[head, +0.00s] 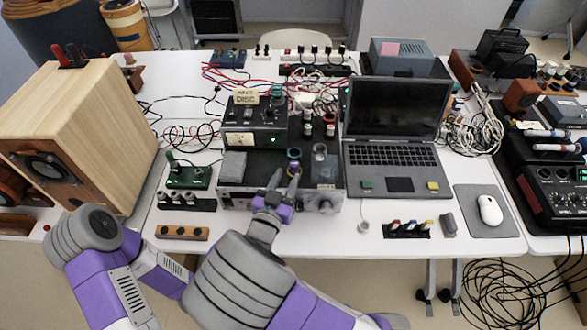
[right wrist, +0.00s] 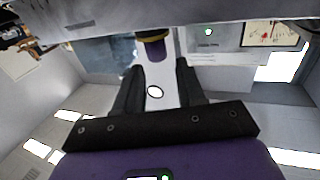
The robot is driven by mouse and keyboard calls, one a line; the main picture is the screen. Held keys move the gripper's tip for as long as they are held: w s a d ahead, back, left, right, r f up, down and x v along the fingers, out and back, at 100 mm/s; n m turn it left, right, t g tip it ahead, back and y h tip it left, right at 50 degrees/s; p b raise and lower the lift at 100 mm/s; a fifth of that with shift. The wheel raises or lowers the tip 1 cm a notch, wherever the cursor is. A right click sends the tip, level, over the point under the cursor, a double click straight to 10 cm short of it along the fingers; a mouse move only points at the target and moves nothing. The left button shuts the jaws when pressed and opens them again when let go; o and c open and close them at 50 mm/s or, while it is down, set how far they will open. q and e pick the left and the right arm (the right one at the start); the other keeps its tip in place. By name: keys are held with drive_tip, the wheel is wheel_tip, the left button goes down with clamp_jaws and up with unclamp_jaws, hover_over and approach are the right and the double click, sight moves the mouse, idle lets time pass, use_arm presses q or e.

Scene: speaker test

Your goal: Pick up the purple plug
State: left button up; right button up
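The purple plug (right wrist: 155,48) shows in the right wrist view as a short purple cylinder with a yellow band, at the top centre. In the head view a small purple and yellow piece (head: 294,167), probably the same plug, is at the right fingertip, by the equipment box (head: 265,165). My right gripper (head: 284,178) reaches over the front of that box. In the right wrist view its two dark fingers (right wrist: 157,75) are apart, with the plug just beyond and between their tips. I cannot tell whether they touch it. My left gripper is out of view.
An open laptop (head: 395,130) stands right of the box, with a mouse (head: 489,209) further right. A wooden speaker (head: 95,125) fills the left. Red cables and a meter unit (head: 255,135) lie behind. Small connector blocks (head: 181,233) sit along the front edge.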

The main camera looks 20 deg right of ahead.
sight(293, 169)
drive_tip(key=b+x, duration=0.2)
drive_tip(key=x, duration=0.4)
drive_tip(key=shift+s+d+f, duration=0.1)
drive_tip(key=shift+d+f, duration=0.05)
drive_tip(key=shift+d, duration=0.05)
drive_tip(key=c, duration=0.7)
